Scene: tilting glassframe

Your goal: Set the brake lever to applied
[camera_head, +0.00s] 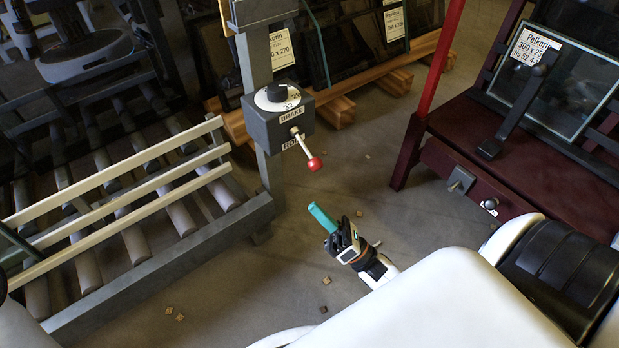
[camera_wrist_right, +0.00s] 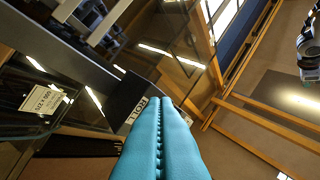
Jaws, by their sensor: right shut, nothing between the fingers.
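The brake box (camera_head: 277,125) is a grey box on a grey post, with a BRAKE label and a black dial on top. The brake lever (camera_head: 305,147) sticks out of its front and slopes down to the right, ending in a red knob (camera_head: 314,164). A lower label, partly hidden by the lever, starts with RO. My right gripper (camera_head: 313,208) has teal fingers, shut and empty, below the red knob and apart from it. In the right wrist view its fingers (camera_wrist_right: 160,115) lie together, tips near a ROLL label (camera_wrist_right: 137,110). The lever is not clear there. My left gripper is not in view.
A roller conveyor (camera_head: 130,230) with pale rails stands left of the post. A dark red frame (camera_head: 500,150) holding glass stands at right. Wooden pallets (camera_head: 345,106) with glass panes lie behind. Small wooden bits lie on the floor; the space between conveyor and red frame is open.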

